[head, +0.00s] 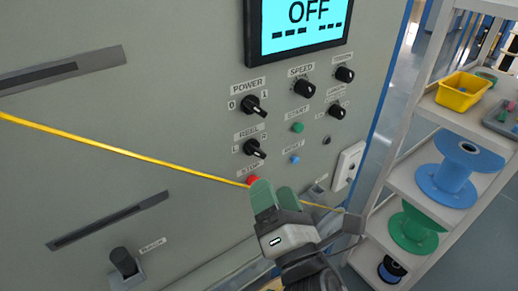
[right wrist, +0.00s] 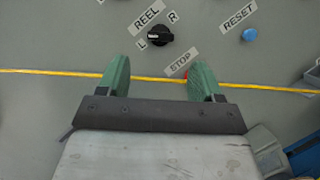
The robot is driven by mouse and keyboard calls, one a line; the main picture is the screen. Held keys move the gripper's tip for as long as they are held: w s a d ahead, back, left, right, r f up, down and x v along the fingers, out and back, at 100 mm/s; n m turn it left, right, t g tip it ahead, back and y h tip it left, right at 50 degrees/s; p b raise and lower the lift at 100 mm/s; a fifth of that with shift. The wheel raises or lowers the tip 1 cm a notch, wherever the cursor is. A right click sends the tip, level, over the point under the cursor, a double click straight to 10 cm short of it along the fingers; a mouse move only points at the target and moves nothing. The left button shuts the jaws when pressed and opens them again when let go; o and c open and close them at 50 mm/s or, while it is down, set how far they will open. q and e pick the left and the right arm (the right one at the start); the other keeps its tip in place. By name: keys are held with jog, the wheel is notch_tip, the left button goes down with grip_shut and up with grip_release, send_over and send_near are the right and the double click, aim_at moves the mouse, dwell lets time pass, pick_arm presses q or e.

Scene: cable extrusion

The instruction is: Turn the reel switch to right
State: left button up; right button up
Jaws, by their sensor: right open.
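The reel switch (head: 252,148) is a black knob on the grey panel, under the REEL label, between the letters L and R. It shows again in the right wrist view (right wrist: 160,36), with a light mark on its left side, towards L. My right gripper (head: 275,191) is open, its two green fingers apart and pointing at the panel. In the head view it is below the switch, near the red STOP button (head: 253,180). The right wrist view shows the space between the fingertips (right wrist: 158,72) empty of the switch, which lies beyond them. My left gripper is not in view.
A taut yellow cable (head: 120,152) crosses the panel just below the switch. The power knob (head: 254,105), green start button (head: 298,127) and blue reset button (head: 295,159) are close by. A shelf with a blue spool (head: 446,180) and a green spool (head: 409,232) stands right.

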aim_at(255, 151)
jog(key=p+x, duration=0.2)
jog(key=x, duration=0.6)
jog(key=shift+w, duration=0.2)
jog(key=c, duration=0.9)
